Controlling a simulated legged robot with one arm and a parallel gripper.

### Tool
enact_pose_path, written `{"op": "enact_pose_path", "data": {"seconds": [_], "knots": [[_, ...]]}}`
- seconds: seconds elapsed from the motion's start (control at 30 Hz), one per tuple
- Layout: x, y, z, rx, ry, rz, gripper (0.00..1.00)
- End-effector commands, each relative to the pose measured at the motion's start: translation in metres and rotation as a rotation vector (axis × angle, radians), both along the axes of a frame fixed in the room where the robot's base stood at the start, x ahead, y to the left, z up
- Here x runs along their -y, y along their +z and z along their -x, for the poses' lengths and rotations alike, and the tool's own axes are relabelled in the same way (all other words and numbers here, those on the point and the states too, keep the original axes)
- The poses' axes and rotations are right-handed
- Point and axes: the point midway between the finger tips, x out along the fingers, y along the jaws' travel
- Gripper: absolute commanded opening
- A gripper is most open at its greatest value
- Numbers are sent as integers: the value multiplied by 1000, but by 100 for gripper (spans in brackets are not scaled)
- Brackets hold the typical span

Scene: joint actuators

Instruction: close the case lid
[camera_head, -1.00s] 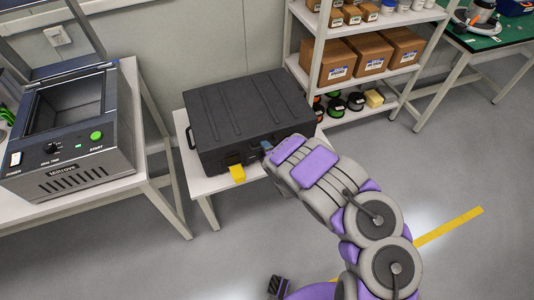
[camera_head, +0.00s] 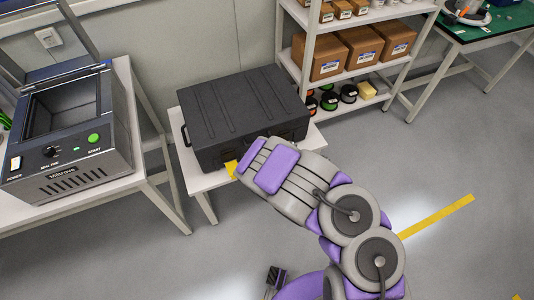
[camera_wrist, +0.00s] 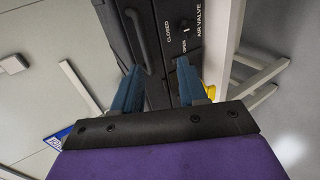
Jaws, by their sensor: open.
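The black case (camera_head: 240,112) lies on a small white table, and its ribbed lid is down over the base in the head view. In the wrist view the case front (camera_wrist: 163,35) shows a handle and a small knob beside the words "AIR VALVE", "CLOSED" and "OPEN". My gripper (camera_wrist: 158,75) has two blue fingers spread apart with nothing clearly between them, pointing at the case front. Whether the fingers touch the case I cannot tell. In the head view my arm hides the fingers and part of the case front. A yellow piece (camera_head: 231,168) shows at the front.
A vacuum sealer machine (camera_head: 68,125) with a raised lid stands on a white table at left. A shelf (camera_head: 350,60) with brown boxes and spools stands behind right. The grey floor at right is open, with a yellow line (camera_head: 436,216).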

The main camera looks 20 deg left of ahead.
Motion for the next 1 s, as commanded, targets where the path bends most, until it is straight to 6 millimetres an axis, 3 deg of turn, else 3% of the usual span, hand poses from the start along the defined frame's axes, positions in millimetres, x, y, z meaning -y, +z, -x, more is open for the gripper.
{"op": "enact_pose_path", "data": {"seconds": [0.3,0.5,1.0], "knots": [[28,25,34,0,1,1,42],[39,35,46,-2,1,-7,42],[43,37,52,2,0,-4,42]]}}
